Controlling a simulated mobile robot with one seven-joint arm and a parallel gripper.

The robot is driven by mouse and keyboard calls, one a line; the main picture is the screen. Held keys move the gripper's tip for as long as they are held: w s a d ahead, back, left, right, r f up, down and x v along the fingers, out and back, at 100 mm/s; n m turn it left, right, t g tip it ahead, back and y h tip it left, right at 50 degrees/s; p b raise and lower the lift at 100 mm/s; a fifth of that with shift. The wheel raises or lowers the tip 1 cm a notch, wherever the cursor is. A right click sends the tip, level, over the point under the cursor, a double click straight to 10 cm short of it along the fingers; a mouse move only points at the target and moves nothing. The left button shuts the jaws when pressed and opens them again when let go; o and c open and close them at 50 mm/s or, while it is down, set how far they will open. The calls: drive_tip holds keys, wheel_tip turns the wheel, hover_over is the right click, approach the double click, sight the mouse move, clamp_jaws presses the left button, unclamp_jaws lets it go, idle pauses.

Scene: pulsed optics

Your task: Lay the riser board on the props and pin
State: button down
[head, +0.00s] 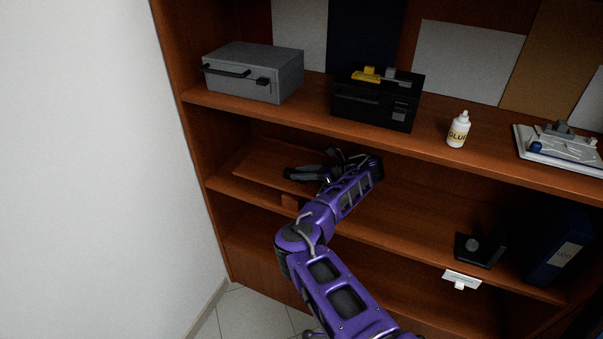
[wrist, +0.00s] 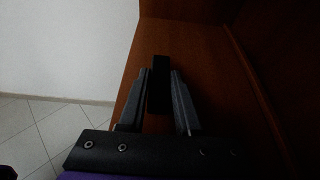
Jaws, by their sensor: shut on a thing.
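The brown riser board (head: 256,163) lies level at the left end of the middle shelf and looks a little above the shelf surface. A small brown block (head: 290,201), perhaps a prop, shows below its front edge. My gripper (head: 291,172) reaches in over the board from the right. In the wrist view my gripper (wrist: 160,92) is shut on a dark block (wrist: 159,82) above brown wood. I cannot tell whether this block is part of the board. Any other props and the pin cannot be made out.
The upper shelf (head: 310,97) is close above my gripper. A black stand (head: 478,250) and a blue binder (head: 557,248) are at the right. The middle shelf's centre is clear.

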drive_tip(key=c, duration=0.6)
unclamp_jaws()
drive_tip(key=shift+r, duration=0.1)
drive_tip(key=v, duration=1)
drive_tip(key=shift+d+r, duration=0.25)
drive_tip(key=shift+s+d+r, duration=0.15)
drive_tip(key=shift+s+d, duration=0.2)
drive_tip(key=shift+d, duration=0.25)
